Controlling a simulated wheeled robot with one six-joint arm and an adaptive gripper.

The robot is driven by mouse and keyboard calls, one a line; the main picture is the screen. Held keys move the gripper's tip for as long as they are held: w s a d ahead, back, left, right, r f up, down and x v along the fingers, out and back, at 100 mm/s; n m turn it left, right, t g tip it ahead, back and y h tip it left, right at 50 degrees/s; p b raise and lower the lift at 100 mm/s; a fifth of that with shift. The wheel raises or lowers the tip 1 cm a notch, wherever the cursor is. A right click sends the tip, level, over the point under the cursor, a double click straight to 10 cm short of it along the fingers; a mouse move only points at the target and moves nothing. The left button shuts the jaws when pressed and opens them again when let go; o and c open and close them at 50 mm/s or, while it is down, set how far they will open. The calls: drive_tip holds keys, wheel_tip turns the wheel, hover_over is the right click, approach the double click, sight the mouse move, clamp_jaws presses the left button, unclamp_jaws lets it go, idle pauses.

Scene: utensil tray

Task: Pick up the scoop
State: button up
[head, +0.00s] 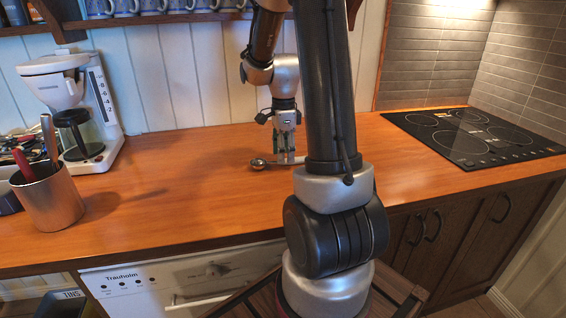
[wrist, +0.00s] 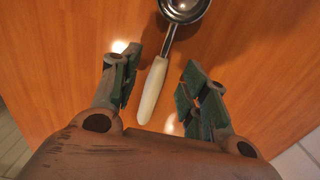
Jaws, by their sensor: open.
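The scoop (wrist: 152,90) lies on the wooden counter, with a shiny metal bowl and a pale handle. In the wrist view its handle lies between the two green-padded fingers of my gripper (wrist: 158,95), and its bowl is beyond them, cut off by the top edge. In the head view the scoop's bowl (head: 259,164) shows just left of my gripper (head: 287,158), which points down at the counter. My gripper is open with nothing held. In the head view my arm hides part of the counter to the right of the scoop.
A metal utensil holder (head: 48,200) and a white coffee maker (head: 75,110) stand at the left. A black cooktop (head: 470,135) is set into the counter (head: 190,190) at the right. Mugs line a shelf above. The counter around the scoop is clear.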

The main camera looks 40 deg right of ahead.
wheel_tip(320, 180, down, 2)
drive_tip(key=shift+f, duration=0.15)
drive_tip(key=shift+c, duration=0.2)
clamp_jaws()
